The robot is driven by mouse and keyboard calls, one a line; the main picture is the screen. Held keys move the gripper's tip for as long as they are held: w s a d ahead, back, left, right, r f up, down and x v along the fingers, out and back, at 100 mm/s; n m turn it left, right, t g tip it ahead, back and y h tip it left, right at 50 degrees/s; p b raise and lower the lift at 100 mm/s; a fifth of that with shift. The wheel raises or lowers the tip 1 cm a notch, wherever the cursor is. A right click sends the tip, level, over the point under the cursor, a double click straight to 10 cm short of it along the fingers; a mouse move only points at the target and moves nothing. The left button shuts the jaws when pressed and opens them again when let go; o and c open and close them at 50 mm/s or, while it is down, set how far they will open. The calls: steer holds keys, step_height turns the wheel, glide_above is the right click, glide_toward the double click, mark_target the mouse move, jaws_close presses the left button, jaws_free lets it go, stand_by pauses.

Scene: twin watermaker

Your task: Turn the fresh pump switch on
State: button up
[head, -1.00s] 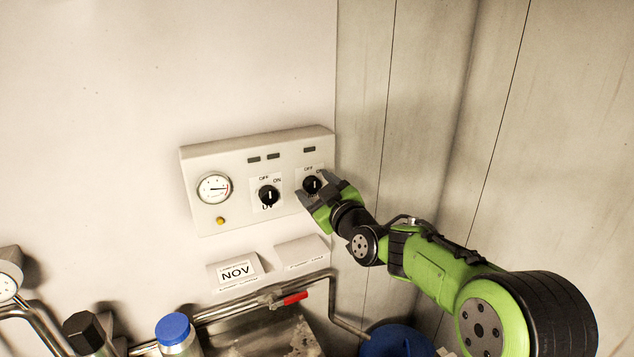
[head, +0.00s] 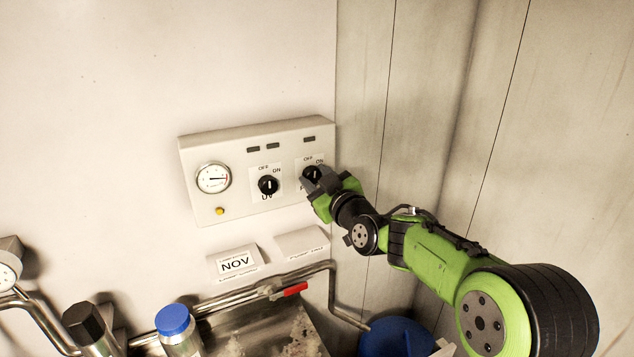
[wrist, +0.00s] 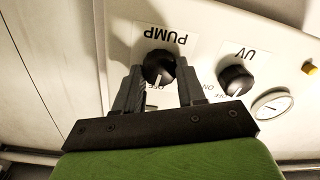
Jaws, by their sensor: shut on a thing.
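The pump switch (head: 312,172) is a black round knob with a white mark, at the right of the cream control panel (head: 232,150). In the wrist view, which is upside down, the knob (wrist: 158,66) sits beside the word PUMP, and its mark points toward the OFF label. My gripper (head: 319,182) is at the knob, covering part of it in the head view. In the wrist view my gripper (wrist: 160,76) has one finger on each side of the knob and is shut on it.
The similar UV knob (head: 268,185) is close to the left, with a round gauge (head: 213,178) and a yellow button (head: 220,211) beyond it. A grey panelled wall (head: 420,110) stands close on the right. Pipes, a red-handled valve (head: 290,289) and a blue-capped bottle (head: 173,320) are below.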

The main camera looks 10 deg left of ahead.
steer(key=m+b, duration=0.3)
steer(key=m, duration=0.2)
steer(key=shift+f+b, duration=0.2)
steer(key=shift+b, duration=0.15)
steer(key=m+b, duration=0.2)
steer(key=m, duration=0.4)
steer(key=shift+r, duration=0.1)
steer(key=o, duration=1.1)
steer(key=shift+d, duration=0.1)
steer(key=shift+c, duration=0.2)
steer(key=b+v, duration=0.4)
steer(key=v, duration=1.1)
steer(key=shift+s, duration=0.35)
